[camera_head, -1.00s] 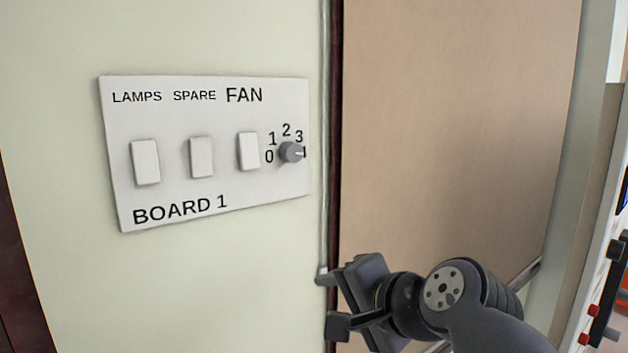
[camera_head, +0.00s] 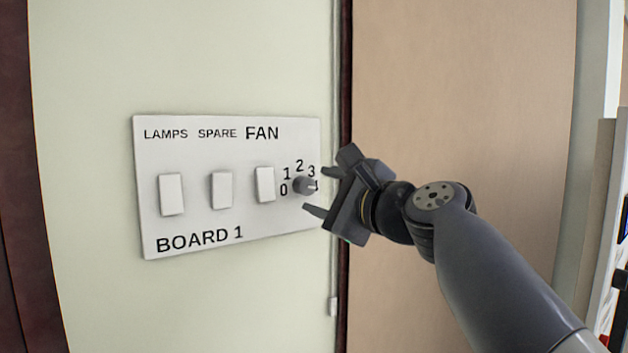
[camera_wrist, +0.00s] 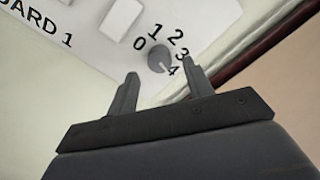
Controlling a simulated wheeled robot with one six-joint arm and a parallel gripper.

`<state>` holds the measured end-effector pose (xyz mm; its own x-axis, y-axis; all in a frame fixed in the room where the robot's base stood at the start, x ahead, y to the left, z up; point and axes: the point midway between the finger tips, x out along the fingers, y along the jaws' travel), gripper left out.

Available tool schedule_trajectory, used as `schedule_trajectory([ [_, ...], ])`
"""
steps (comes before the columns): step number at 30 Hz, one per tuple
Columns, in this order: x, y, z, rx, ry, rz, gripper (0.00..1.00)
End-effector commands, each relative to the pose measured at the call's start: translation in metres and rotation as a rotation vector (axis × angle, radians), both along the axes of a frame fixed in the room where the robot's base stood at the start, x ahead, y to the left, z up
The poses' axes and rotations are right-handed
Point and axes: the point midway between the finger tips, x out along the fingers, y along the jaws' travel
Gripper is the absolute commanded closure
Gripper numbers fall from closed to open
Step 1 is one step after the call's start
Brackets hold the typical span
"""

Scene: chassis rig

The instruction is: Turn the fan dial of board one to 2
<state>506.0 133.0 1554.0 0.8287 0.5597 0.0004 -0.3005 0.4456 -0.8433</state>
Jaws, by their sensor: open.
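Board one (camera_head: 200,220) is a white panel on the pale green wall, marked LAMPS, SPARE, FAN and BOARD 1. The grey round fan dial (camera_head: 304,186) sits at its right end, with numbers 0 to 4 around it. In the wrist view the dial (camera_wrist: 159,59) shows a light pointer mark toward the 4. My gripper (camera_head: 318,190) is open just right of the dial, one finger above and one below its height. In the wrist view the fingertips (camera_wrist: 160,70) lie either side of the dial, short of it, with nothing between them.
Three white rocker switches stand left of the dial; the nearest is the FAN switch (camera_head: 265,184). A thin pipe (camera_head: 335,90) and a dark frame edge (camera_head: 345,70) run vertically beside the board. A tan panel (camera_head: 450,90) is at right.

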Motion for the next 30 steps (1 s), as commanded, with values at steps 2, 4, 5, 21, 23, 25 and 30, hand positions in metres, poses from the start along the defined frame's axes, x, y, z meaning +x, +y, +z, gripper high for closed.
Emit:
schedule_trajectory([
  [2,0.01,0.008,0.002,0.0,0.002,0.002,0.51],
  [4,0.017,0.012,0.002,-0.001,0.001,0.002,0.51],
  [5,0.019,0.014,0.002,0.0,0.001,0.003,0.51],
  [21,0.026,0.018,0.0,-0.001,-0.001,0.0,0.62],
  [23,0.026,0.018,0.0,-0.001,-0.001,0.0,0.67],
  [25,0.026,0.018,0.0,-0.001,-0.001,0.0,0.73],
  [30,0.026,0.018,0.0,-0.001,-0.001,0.0,0.86],
])
